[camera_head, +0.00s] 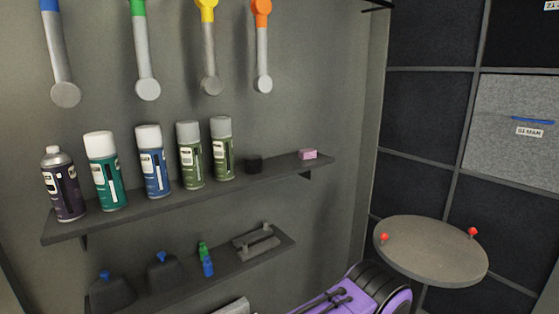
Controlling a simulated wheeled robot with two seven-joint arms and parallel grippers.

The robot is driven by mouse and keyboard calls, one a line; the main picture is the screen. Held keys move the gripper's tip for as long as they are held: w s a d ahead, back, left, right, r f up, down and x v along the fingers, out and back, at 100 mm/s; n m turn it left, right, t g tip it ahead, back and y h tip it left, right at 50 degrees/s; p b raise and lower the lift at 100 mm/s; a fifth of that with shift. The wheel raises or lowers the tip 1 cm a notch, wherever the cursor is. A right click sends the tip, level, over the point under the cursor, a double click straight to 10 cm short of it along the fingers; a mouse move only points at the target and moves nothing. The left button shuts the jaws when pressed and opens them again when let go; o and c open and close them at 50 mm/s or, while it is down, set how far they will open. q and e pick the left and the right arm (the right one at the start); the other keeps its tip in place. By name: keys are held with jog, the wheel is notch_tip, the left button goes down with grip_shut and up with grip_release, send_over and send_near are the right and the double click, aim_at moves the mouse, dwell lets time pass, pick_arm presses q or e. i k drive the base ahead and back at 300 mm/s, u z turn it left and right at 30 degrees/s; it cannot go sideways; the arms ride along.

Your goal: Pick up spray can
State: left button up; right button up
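Several spray cans stand upright in a row on the upper wall shelf (190,200). From left to right they are a dark purple can (64,190) with a bare grey top, a teal can (106,180) with a white cap, a blue can (153,170) with a white cap, a green can (190,165) with a grey-green cap and another green can (222,155) with a grey-green cap. The frame does not show which one the task means. Neither of my grippers is in view.
A black block (254,166) and a pink block (307,154) share the upper shelf. A lower shelf (180,292) holds small items. Tools with coloured ends hang above the cans. A round table (432,252) and a purple object (350,292) are at lower right.

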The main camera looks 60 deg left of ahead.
aim_at(58, 170)
jog(key=u, duration=1.65)
